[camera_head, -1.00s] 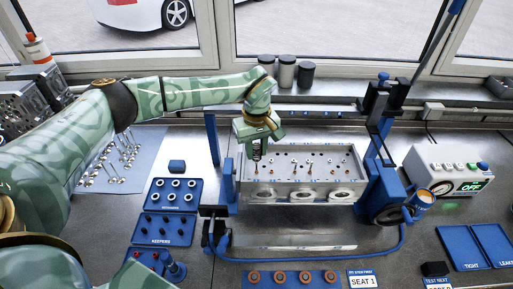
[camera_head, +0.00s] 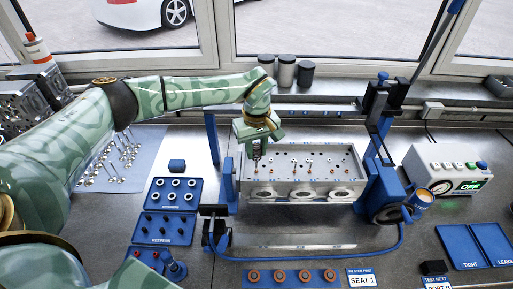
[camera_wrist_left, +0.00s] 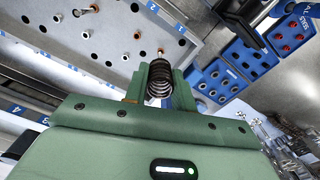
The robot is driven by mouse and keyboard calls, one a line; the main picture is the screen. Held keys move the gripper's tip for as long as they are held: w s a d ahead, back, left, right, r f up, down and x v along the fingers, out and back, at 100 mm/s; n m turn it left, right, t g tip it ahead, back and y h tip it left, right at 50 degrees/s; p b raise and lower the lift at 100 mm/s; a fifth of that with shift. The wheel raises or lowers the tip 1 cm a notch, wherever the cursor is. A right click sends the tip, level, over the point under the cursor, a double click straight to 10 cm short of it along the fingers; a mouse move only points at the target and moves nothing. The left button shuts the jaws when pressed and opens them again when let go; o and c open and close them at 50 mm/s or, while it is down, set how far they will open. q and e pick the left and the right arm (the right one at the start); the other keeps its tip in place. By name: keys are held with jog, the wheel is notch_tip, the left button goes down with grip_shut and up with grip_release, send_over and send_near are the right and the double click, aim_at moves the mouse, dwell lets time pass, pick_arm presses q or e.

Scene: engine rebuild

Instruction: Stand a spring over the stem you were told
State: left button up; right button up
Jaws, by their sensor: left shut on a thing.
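My left gripper (camera_head: 257,144) is at the left end of the grey cylinder head (camera_head: 290,183), low over its top face. In the left wrist view, the gripper (camera_wrist_left: 160,80) is shut on a dark coil spring (camera_wrist_left: 159,84), held between its two fingers. A stem tip (camera_wrist_left: 160,52) shows just beyond the spring; I cannot tell whether the spring is around it. Several other stems stand in the head's top (camera_wrist_left: 112,50), some with copper-coloured tips. A card reading SEAT 1 (camera_head: 362,281) lies at the front. My right gripper is not in view.
Blue trays of retainers (camera_head: 158,197) and keepers (camera_head: 147,225) lie left of the head. A blue tray with several copper-coloured rings (camera_head: 265,285) is in front. Blue fixture posts (camera_head: 384,188) flank the head. A test box reading OFF (camera_head: 425,165) stands at right.

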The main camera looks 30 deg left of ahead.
aim_at(257, 161)
pick_arm(q)
jog(key=shift+f+b, duration=1.45)
jog(key=shift+f, duration=1.3)
jog(key=o, duration=1)
jog(key=shift+o, duration=0.2)
jog(key=shift+r, duration=0.1)
